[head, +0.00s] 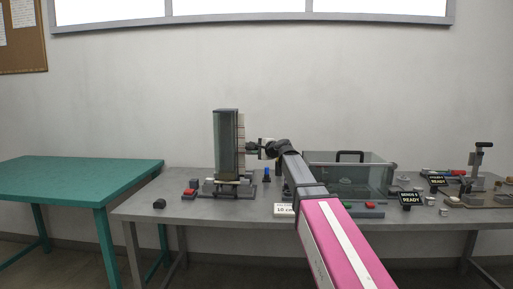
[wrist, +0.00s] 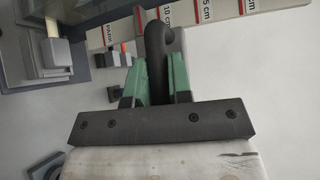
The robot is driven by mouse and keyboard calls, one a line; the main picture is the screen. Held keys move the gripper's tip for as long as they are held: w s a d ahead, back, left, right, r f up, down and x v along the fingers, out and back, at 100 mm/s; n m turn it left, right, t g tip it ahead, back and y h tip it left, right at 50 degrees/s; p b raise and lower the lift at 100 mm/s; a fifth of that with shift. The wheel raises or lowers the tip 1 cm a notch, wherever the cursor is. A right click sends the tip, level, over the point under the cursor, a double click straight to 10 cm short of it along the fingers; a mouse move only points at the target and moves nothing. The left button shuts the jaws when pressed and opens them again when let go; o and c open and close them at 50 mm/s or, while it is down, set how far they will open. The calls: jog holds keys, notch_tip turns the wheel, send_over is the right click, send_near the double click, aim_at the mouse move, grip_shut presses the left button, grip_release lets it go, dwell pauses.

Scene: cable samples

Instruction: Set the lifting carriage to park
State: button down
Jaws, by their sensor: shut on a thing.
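The lifting stand (head: 227,140) is a tall glass-fronted column at the left of the grey bench, with a pale marked scale (head: 241,133) on its right side. My gripper (head: 252,147) is at the column's right side, beside the scale. In the wrist view my green-padded gripper fingers (wrist: 153,78) are shut on a dark rounded handle (wrist: 156,38), apparently the carriage's. The scale strip (wrist: 183,14) there carries cm labels and a PARK label (wrist: 96,38). A small orange marker (wrist: 127,48) lies close to the PARK label. The carriage body is mostly hidden.
A red button box (head: 190,192) stands left of the column's base. A clear tank (head: 362,172) with a black handle stands right of my arm, with READY signs (head: 411,198) beyond. A teal table (head: 80,178) at left is empty.

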notch_tip(320, 180, down, 9)
dwell(0.3)
jog(key=shift+s+f, duration=0.1)
jog(key=c, duration=1.1)
grip_release()
jog(key=shift+o, duration=0.2)
jog(key=v, duration=1)
jog(key=shift+s+d, duration=0.25)
